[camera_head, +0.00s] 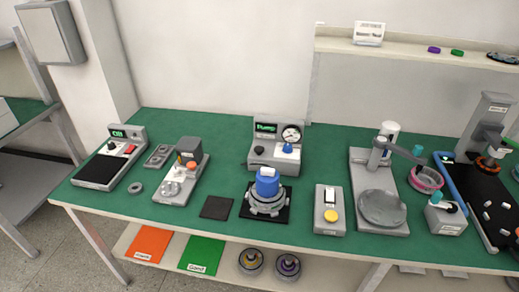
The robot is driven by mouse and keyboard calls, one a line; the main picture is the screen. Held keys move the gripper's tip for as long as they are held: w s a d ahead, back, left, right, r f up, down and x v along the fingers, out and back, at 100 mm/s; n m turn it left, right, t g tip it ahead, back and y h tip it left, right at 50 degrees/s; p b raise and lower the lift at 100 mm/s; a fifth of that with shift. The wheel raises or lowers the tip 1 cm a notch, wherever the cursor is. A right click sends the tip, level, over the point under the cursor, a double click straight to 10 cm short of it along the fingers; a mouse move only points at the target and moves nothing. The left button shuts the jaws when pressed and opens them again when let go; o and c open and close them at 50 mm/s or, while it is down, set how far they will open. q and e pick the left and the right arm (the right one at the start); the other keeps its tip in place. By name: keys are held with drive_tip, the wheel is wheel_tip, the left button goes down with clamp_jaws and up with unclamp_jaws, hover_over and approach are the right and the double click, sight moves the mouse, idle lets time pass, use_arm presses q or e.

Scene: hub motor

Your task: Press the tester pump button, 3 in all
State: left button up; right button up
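The tester (262,158) is a grey box at the back middle of the green bench. It has a lit green display reading what looks like "Pump" (265,128) and a round dial gauge (291,134). A blue button (288,148) and a dark knob (258,150) sit on its front. I cannot tell whether the blue button is pressed. A grey hub-like part with a blue top (267,185) stands upright on a black mat in front of the tester. Neither of my grippers shows in the head view.
A grey box with a yellow button (331,216) stands right of the hub-like part. A press-like stand (383,208) and a pink-rimmed bowl (427,180) are farther right. A scale-like device (98,170) is at left. Bare green bench (225,180) lies between stations.

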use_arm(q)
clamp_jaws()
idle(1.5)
